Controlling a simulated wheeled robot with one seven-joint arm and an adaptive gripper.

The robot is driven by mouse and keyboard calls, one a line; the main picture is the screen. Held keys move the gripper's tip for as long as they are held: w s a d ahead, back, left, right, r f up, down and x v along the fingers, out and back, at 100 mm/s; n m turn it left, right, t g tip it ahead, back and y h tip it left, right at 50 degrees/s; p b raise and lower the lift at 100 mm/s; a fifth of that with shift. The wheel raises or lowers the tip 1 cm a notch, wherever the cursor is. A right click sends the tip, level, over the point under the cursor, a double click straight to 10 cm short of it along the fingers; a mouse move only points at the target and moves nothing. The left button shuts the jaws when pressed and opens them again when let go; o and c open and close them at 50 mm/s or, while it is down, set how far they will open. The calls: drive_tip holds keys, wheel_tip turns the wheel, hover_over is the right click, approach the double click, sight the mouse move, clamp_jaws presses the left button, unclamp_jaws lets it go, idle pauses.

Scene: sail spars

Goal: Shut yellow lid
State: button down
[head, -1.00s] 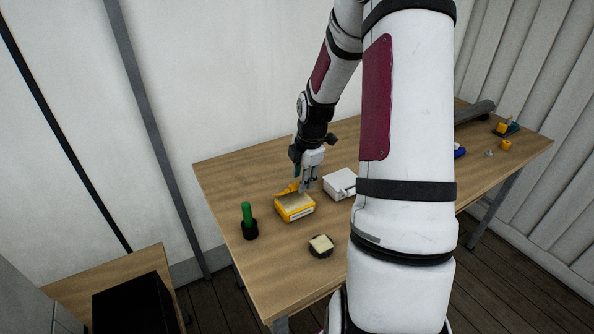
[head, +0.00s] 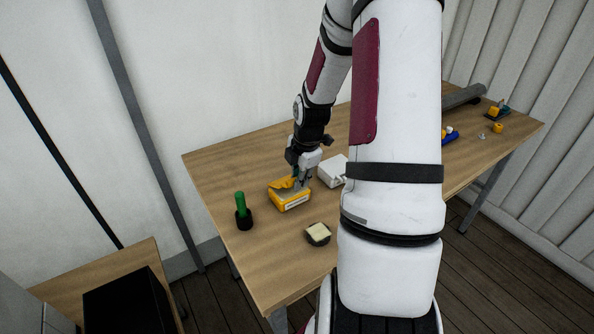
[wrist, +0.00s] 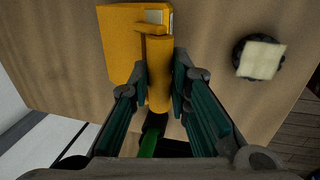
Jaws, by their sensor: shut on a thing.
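A yellow box (head: 291,203) stands on the near left part of the wooden table. Its yellow lid (head: 281,184) shows at the box's back left edge and looks tilted; how far it stands open is hard to tell. My gripper (head: 300,186) is over the box, pointing down. In the wrist view, my gripper (wrist: 160,82) has its fingers on both sides of a thick yellow bar (wrist: 160,70), shut on it. The bar seems to belong to the lid. The yellow box (wrist: 120,45) lies beyond it, with a pale patch at its top right.
A white box (head: 332,170) stands just right of the yellow box. A green-handled thing in a black cup (head: 241,212) is at the left, and a black dish with a pale block (head: 318,233) is in front. Several small things lie at the table's far right.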

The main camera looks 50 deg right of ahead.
drive_tip(key=shift+s+f, duration=0.25)
drive_tip(key=shift+s, duration=0.05)
drive_tip(key=shift+f, duration=0.1)
drive_tip(key=shift+s+f, duration=0.3)
drive_tip(key=shift+f, duration=0.15)
drive_tip(key=c, duration=1.4)
unclamp_jaws()
drive_tip(key=shift+f, duration=0.1)
drive_tip(key=shift+a, duration=0.1)
drive_tip(key=v, duration=1.2)
drive_tip(key=shift+w, duration=0.1)
